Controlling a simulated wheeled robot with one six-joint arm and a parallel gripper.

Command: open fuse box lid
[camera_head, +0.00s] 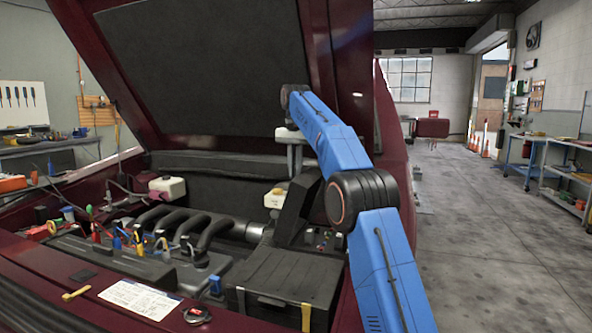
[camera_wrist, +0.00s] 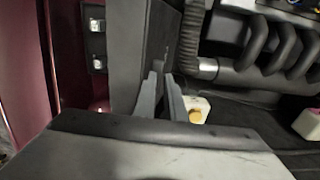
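The fuse box lid (camera_head: 297,206) is a black panel tilted steeply up at the right side of the engine bay. The fuse box (camera_head: 322,239) shows uncovered beside its lower edge, with small fuses in it. In the wrist view, light fuses (camera_wrist: 97,42) show at the upper left, beside the raised dark lid (camera_wrist: 155,45). My gripper (camera_head: 291,158) points down at the far side of the lid, close to its upper part. In the wrist view its two grey fingers (camera_wrist: 161,85) lie close together at the lid; whether they touch or pinch it is unclear.
A white reservoir with a yellow cap (camera_head: 275,199) stands left of the lid. A black box with a yellow strap (camera_head: 285,283) sits in front. Several tools (camera_head: 118,240) stand at the left. The raised hood (camera_head: 210,70) hangs above. Open floor (camera_head: 480,230) lies right of the car.

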